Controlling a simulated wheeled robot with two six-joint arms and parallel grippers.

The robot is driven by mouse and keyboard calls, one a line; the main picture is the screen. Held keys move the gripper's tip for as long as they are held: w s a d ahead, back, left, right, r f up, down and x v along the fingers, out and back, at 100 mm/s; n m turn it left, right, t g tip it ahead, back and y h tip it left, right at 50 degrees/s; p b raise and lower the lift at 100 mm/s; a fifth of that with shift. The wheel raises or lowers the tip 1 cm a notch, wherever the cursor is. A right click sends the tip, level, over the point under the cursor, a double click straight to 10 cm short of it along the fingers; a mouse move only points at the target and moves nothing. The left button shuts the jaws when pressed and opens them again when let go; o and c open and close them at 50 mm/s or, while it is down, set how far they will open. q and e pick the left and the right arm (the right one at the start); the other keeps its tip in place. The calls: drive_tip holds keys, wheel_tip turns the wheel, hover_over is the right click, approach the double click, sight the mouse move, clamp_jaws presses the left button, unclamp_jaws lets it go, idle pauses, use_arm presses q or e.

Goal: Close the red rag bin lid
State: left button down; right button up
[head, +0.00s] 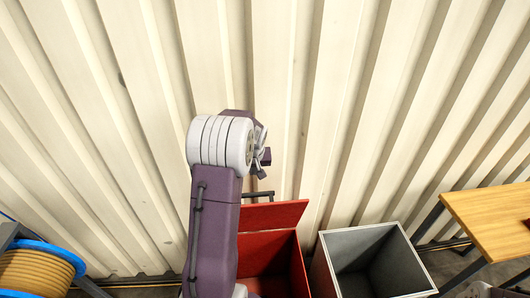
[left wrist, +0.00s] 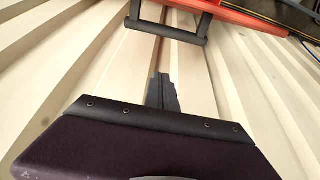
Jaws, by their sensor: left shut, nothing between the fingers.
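The red rag bin (head: 302,270) stands against the wall in the lower middle of the head view, partly hidden by my left arm. Its red lid (head: 275,215) is raised at the back, so the bin is open. A dark bar handle (head: 262,195) shows at the lid's upper edge. My left gripper (head: 264,157) is above the lid, shut and empty. In the left wrist view the fingers (left wrist: 162,90) point toward the handle (left wrist: 167,27) and appear apart from it. The red lid (left wrist: 235,12) shows at the top there. My right gripper is not in view.
An open grey bin (head: 321,262) stands just right of the red one. A wooden table (head: 490,215) is at the right. A spool with blue flanges (head: 40,272) is at the lower left. A pale corrugated wall (head: 330,100) closes off the back.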

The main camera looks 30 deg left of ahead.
use_arm(q)
drive_tip(key=s+p+x, duration=0.1)
drive_tip(key=p+x, duration=0.1)
drive_tip(key=x, duration=0.7)
drive_tip(key=s+d, duration=0.1)
drive_tip(key=s+d+b, duration=0.1)
drive_tip(key=shift+s+d+f, duration=0.1)
drive_tip(key=shift+s+d, duration=0.1)
drive_tip(key=shift+s, duration=0.1)
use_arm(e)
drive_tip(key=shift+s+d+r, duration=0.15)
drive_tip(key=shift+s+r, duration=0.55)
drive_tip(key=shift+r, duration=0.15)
use_arm(q)
drive_tip(key=shift+a, duration=0.1)
